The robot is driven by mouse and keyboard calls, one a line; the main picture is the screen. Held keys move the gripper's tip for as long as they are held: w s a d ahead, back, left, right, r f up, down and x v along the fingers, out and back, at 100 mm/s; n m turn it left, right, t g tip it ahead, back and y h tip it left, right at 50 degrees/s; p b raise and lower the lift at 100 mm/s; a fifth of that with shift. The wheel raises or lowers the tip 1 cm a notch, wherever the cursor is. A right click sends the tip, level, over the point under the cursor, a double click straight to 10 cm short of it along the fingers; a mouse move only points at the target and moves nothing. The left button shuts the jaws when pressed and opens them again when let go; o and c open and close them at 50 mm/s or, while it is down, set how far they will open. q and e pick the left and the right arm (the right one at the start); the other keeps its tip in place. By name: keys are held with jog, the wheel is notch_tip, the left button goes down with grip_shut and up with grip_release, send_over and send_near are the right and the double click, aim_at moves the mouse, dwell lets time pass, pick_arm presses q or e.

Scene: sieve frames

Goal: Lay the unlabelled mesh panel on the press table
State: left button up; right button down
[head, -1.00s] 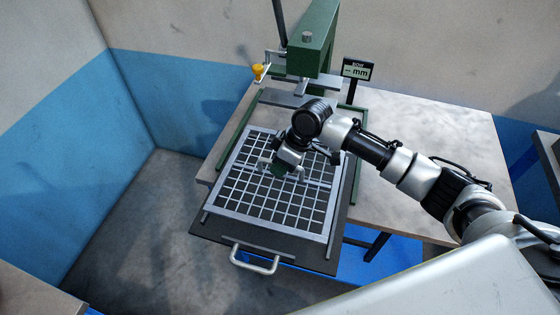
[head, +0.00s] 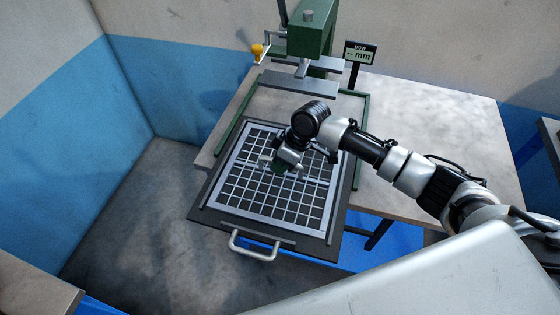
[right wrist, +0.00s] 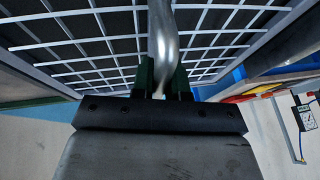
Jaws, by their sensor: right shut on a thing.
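The mesh panel (head: 272,202), a pale frame with a white grid and a crossbar, is over the dark plate (head: 332,240) at the front of the green press (head: 318,35). It looks flat and lined up with the plate; I cannot tell whether it touches it. No label shows on it. My right gripper (head: 281,165) is above the panel's middle. In the right wrist view, its green fingers (right wrist: 160,80) are shut on a grey metal handle (right wrist: 163,35) in front of the grid. My left gripper is out of view.
A metal pull handle (head: 253,250) sticks out from the plate's front. A yellow knob (head: 257,51) is at the press's left. The worktop (head: 430,130) to the right is bare.

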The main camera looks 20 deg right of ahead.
jog(key=c, duration=1.1)
grip_release()
jog(key=shift+r, duration=0.1)
jog(key=shift+o, duration=0.2)
jog(key=b+v, duration=0.1)
jog(key=v, duration=0.9)
jog(key=shift+r+b, duration=0.3)
jog(key=shift+r, duration=0.05)
jog(key=shift+d, duration=0.15)
